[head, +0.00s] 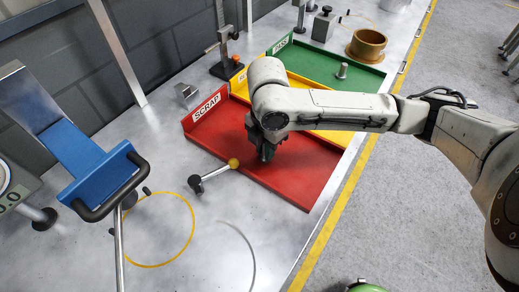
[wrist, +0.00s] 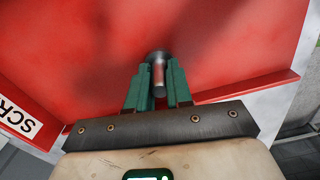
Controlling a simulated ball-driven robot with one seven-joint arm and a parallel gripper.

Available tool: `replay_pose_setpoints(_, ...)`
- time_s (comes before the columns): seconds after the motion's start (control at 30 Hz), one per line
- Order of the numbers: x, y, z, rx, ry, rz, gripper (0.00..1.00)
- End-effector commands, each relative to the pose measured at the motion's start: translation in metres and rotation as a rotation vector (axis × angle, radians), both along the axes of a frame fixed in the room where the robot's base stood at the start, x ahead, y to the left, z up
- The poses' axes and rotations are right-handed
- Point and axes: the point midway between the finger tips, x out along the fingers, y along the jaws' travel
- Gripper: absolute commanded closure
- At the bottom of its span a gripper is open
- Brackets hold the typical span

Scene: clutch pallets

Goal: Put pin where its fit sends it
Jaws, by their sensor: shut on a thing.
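My gripper (head: 265,152) is over the red tray (head: 300,188), which is labelled SCRAP. In the wrist view its two green fingers (wrist: 158,88) are shut on a grey metal pin (wrist: 158,73), with the red tray floor (wrist: 210,40) behind it. I cannot tell whether the pin touches the floor. In the head view the pin is hidden by the gripper. A yellow tray (head: 335,138) lies beyond the red one, its label mostly hidden by my arm. A green tray (head: 310,62) labelled PASS is farthest, with a small metal pin-like part (head: 342,71) in it.
A blue-faced stand (head: 90,165) is at the left. Height gauge (head: 226,55) stands behind the trays.

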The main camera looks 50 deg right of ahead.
Motion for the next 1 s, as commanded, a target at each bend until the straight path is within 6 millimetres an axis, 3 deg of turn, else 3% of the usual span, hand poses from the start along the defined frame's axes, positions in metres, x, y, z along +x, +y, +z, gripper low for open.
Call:
replay_pose_setpoints(0.33,0.000,0.000,-0.003,0.000,-0.001,0.000,1.00)
replay_pose_setpoints(0.37,0.000,0.000,-0.002,0.000,0.000,0.000,0.78)
replay_pose_setpoints(0.6,0.000,0.000,-0.002,-0.001,0.000,0.000,0.55)
replay_pose_setpoints(1.0,0.001,0.000,0.009,-0.002,-0.002,0.001,0.54)
